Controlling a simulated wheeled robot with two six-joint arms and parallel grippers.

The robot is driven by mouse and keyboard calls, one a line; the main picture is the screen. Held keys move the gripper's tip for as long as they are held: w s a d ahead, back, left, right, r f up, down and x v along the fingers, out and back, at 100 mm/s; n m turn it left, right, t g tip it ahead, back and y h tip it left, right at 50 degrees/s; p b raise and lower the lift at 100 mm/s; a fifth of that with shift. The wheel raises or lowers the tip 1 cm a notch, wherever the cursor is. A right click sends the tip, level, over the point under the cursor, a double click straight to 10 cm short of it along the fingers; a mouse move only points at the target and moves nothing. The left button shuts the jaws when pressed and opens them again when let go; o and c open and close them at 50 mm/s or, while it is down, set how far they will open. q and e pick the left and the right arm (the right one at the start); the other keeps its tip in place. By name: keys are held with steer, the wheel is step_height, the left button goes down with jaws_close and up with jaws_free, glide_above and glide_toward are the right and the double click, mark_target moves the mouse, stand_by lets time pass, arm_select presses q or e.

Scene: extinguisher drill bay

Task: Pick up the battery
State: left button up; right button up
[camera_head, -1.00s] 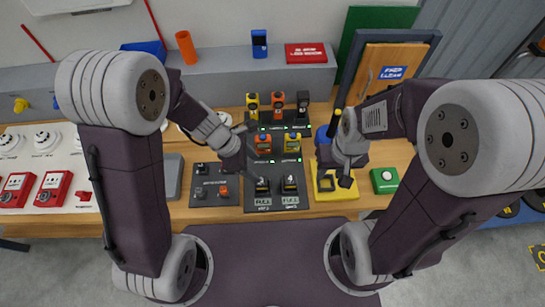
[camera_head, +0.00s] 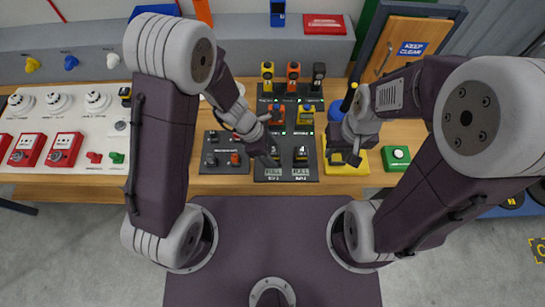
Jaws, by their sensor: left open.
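A charging board (camera_head: 262,173) stands on the wooden bench with several batteries. Its lower row, above "FULL" labels, holds dark batteries: one (camera_head: 301,154) on the right is clear, and one (camera_head: 273,154) on the left is partly covered by my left gripper. Orange (camera_head: 277,114) and yellow (camera_head: 307,116) batteries sit in the row above. Yellow, orange (camera_head: 293,74) and black ones stand at the back. My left gripper (camera_head: 268,160) is open, above or beside the lower left battery; contact cannot be told. My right gripper (camera_head: 344,159) looks open and empty over a yellow block (camera_head: 348,171).
A dark panel with small knobs (camera_head: 226,162) lies left of the board. A green button box (camera_head: 396,157) is at the right. A white panel (camera_head: 100,165) with detectors and red call points fills the left. A blue cylinder (camera_head: 349,103) stands behind my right gripper.

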arm_select(q)
steer(key=shift+w+d+f, duration=0.1)
steer(key=shift+d+f, duration=0.2)
steer(key=shift+f, duration=0.25)
steer(key=shift+w+d, duration=0.15)
steer(key=shift+w, duration=0.05)
steer(key=shift+s, duration=0.15)
steer(key=c, duration=0.7)
jaws_close()
arm_select(e)
steer(key=shift+w+d+f, duration=0.15)
steer(key=shift+w+f, duration=0.1)
steer(key=shift+f, duration=0.05)
arm_select(q)
steer(key=shift+r, duration=0.1)
